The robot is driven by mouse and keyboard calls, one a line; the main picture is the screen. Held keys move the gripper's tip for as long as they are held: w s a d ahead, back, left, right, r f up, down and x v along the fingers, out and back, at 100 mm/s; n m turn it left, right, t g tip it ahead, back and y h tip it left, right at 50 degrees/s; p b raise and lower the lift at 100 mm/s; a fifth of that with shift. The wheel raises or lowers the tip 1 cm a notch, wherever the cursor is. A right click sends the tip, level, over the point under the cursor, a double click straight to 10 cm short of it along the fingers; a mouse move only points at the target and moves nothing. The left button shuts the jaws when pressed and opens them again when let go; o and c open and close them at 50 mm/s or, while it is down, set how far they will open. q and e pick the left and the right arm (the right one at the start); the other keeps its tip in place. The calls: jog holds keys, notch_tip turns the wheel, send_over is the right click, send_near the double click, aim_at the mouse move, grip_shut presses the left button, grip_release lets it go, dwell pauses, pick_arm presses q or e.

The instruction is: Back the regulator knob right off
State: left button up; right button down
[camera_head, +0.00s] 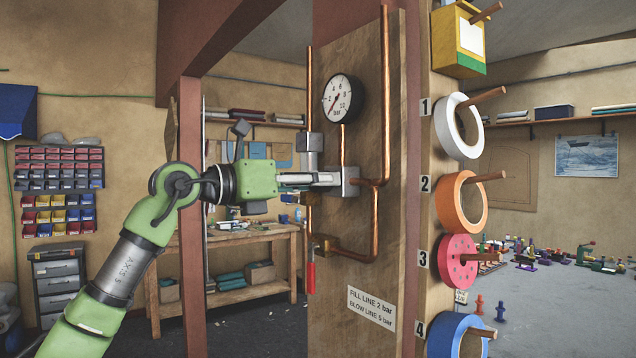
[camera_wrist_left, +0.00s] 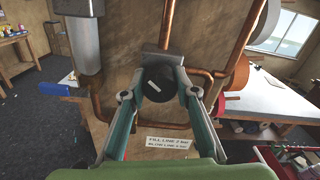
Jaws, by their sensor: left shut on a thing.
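The regulator (camera_head: 351,181) is a grey metal block on the wooden board, joined to copper pipes. Its knob (camera_wrist_left: 157,88) is black and round with a short white slanted mark, seen in the left wrist view. My left gripper (camera_head: 325,179) reaches in from the left and is shut on the knob, with one finger on each side of it. In the head view the fingers hide the knob. The pressure gauge (camera_head: 343,99) has a white face and its needle points down and left, toward the low numbers. My right gripper is not in view.
A red-handled valve (camera_head: 311,276) hangs below the regulator. A label (camera_head: 371,309) reads fill line 2 bar and blow line 5 bar. Tape rolls (camera_head: 460,203) hang on numbered pegs at the right. A workbench (camera_head: 233,240) stands behind.

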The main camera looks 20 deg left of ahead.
pick_arm(q)
jog(key=n, duration=0.6)
jog(key=shift+n, duration=0.3)
jog(key=n, duration=0.6)
jog(key=shift+a+r+b, duration=0.1)
jog(key=shift+b, duration=0.3)
jog(key=n+b, duration=0.1)
jog(key=n, duration=0.5)
jog(key=shift+n, duration=0.3)
jog(key=n+b, duration=0.1)
jog(key=n, duration=0.5)
jog(key=shift+n, duration=0.3)
jog(key=o, duration=1.1)
jog(key=shift+f, duration=0.2)
